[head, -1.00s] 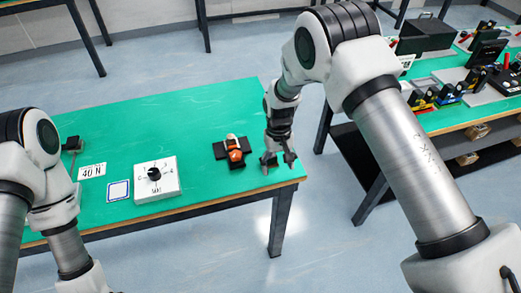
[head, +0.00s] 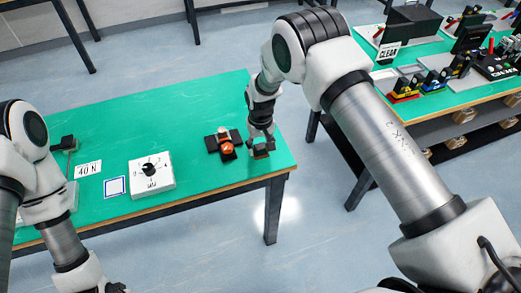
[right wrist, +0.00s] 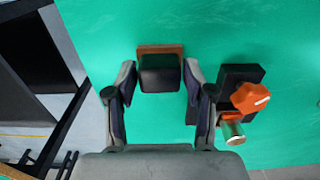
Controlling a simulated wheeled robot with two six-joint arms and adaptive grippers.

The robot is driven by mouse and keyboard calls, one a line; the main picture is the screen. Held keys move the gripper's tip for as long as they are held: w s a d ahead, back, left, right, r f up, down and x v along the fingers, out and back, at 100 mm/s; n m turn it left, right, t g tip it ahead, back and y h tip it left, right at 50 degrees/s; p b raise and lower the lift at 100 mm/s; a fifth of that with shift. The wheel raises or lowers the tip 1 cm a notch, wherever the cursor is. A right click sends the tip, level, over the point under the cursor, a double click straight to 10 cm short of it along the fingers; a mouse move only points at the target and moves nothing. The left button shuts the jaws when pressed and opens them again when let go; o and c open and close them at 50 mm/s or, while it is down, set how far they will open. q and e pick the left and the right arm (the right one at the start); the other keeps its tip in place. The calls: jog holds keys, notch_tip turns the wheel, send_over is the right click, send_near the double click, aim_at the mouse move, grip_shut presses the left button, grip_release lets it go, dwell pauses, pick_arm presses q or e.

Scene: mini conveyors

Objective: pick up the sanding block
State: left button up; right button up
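The sanding block (right wrist: 160,72), dark on top with a brown edge, lies on the green table and shows in the right wrist view. In the head view its brown part (head: 263,154) shows at the right end of the table, under my right gripper. My right gripper (right wrist: 160,78) has one finger on each side of the block, and both fingertips appear to touch it. In the head view the right gripper (head: 262,141) points down at the table and hides part of the block. My left gripper is outside the head view.
An orange-knobbed fitting on a black base (head: 226,147) stands close beside my right gripper. A white dial box (head: 151,178), a blue-framed square (head: 115,187) and a "40 N" card (head: 88,170) are further left. A second table (head: 470,92) with several devices stands at the right.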

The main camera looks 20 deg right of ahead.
jog(key=c, duration=0.5)
jog(key=shift+c, duration=0.3)
jog(key=shift+r, duration=0.15)
